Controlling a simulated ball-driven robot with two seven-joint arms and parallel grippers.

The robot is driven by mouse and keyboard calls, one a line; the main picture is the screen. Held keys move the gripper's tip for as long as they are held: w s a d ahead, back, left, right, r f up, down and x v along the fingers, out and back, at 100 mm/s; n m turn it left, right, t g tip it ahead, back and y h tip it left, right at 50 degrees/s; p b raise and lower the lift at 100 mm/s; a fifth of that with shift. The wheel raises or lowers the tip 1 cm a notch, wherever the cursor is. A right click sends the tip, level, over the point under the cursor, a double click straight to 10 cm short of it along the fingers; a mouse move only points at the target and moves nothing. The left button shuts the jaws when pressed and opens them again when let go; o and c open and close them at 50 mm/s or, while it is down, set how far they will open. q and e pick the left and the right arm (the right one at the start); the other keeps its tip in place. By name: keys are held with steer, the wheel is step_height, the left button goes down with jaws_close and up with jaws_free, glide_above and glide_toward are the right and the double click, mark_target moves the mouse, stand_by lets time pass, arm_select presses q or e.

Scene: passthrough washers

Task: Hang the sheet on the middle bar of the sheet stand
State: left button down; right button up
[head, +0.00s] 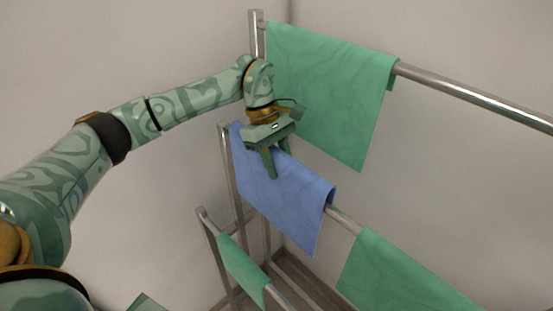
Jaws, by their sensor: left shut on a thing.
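The sheet stand (228,168) is metal, with bars at several heights. A blue sheet (285,206) lies draped over the left part of the middle bar (343,221), with its front side hanging down. My left gripper (278,165) is at the top of the blue sheet, fingers pointing down, and is shut on it. The gripper hides part of the sheet's top edge and the bar beneath. My right gripper is not in view.
A green sheet (330,95) hangs on the top bar (470,95), behind my gripper. Another green sheet (400,280) hangs farther right on the middle bar, with a short bare stretch between. A third green sheet (242,270) hangs on the lowest bar. Plain walls stand behind.

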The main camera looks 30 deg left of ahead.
arm_select(q)
steer(key=shift+f+b, duration=1)
steer(key=shift+f, duration=1.1)
steer(key=c, duration=0.9)
jaws_free()
steer(key=v, duration=1.6)
steer(key=shift+w+r+b, duration=0.1)
steer(key=shift+r+b, duration=0.1)
steer(key=shift+b, duration=0.15)
steer(key=shift+f, duration=0.1)
